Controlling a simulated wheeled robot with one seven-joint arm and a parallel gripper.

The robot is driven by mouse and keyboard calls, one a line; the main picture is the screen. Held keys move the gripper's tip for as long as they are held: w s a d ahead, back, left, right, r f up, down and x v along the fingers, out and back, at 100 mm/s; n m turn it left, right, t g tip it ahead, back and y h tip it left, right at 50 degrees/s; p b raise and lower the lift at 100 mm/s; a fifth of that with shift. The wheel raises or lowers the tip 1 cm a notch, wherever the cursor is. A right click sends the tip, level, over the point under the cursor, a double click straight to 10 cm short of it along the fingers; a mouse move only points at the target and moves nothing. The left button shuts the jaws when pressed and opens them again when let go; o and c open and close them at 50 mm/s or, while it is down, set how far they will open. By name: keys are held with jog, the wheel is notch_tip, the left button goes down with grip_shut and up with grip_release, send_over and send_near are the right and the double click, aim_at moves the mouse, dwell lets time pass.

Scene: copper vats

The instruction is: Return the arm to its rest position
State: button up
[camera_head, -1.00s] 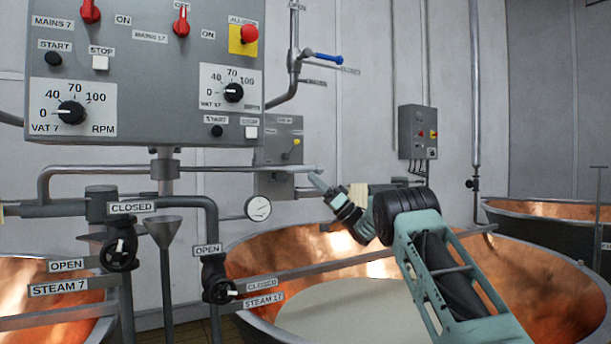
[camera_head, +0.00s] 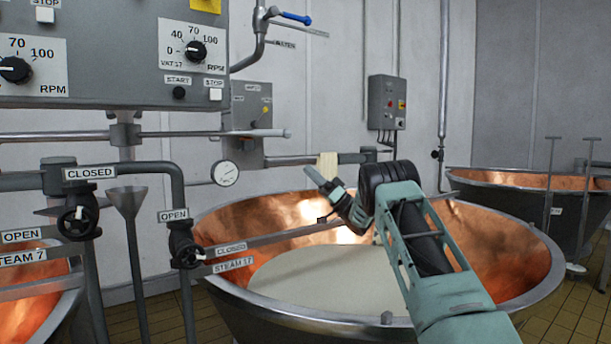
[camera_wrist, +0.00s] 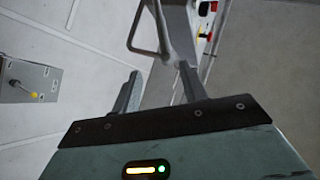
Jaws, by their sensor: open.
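My gripper (camera_head: 318,178) is at the end of my green and black arm, over the far side of a copper vat (camera_head: 535,255) in the head view. The arm reaches up from the lower right and bends at a black joint, with the gripper pointing up and left. In the wrist view my gripper (camera_wrist: 160,88) shows two grey fingers standing apart with nothing between them. The gripper looks clear of the panel and pipes, though its depth gap to the pipe behind is hard to judge.
A grey control panel (camera_head: 110,90) with dials hangs at the upper left. Below it are pipes, a steam valve (camera_head: 185,250), a gauge (camera_head: 225,173) and a funnel (camera_head: 126,203). The vat holds pale liquid (camera_head: 330,280). A second vat (camera_head: 520,180) stands at the right, with tiled floor between.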

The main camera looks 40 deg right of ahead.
jog(key=w+a+r+m+t+h, duration=0.1)
jog(key=w+a+m+t+h, duration=0.25)
jog(key=w+m+h, duration=0.55)
jog(key=s+a+f+m+g+h, duration=0.25)
jog(key=a+f+g+h, duration=0.4)
jog(key=a+h, duration=0.35)
jog(key=s+a+f+n+g, duration=0.2)
jog(key=s+a+f+g, duration=0.2)
jog(key=s+a+f, duration=0.3)
jog(key=s+a+f+n+g, duration=0.1)
jog(key=s+a+f+g, duration=0.4)
jog(key=s, duration=0.5)
jog(key=s+a+f+n+g+y, duration=0.1)
jog(key=s+a+f+n+g, duration=0.2)
jog(key=s, duration=0.6)
jog(key=s+a+f+g, duration=0.2)
jog(key=s+a+f, duration=0.2)
jog(key=s, duration=0.6)
jog(key=s+a+r+n+g, duration=0.1)
jog(key=s+a+n+g, duration=0.1)
jog(key=s+a+n, duration=0.5)
jog(key=s+a+r+n+g, duration=0.1)
jog(key=s+a, duration=0.5)
jog(key=a, duration=0.5)
notch_tip(320, 180, up, 13)
jog(key=p, duration=1.3)
jog(key=shift+w+d+y, duration=0.15)
jog(key=shift+w+y, duration=0.05)
jog(key=shift+y, duration=0.1)
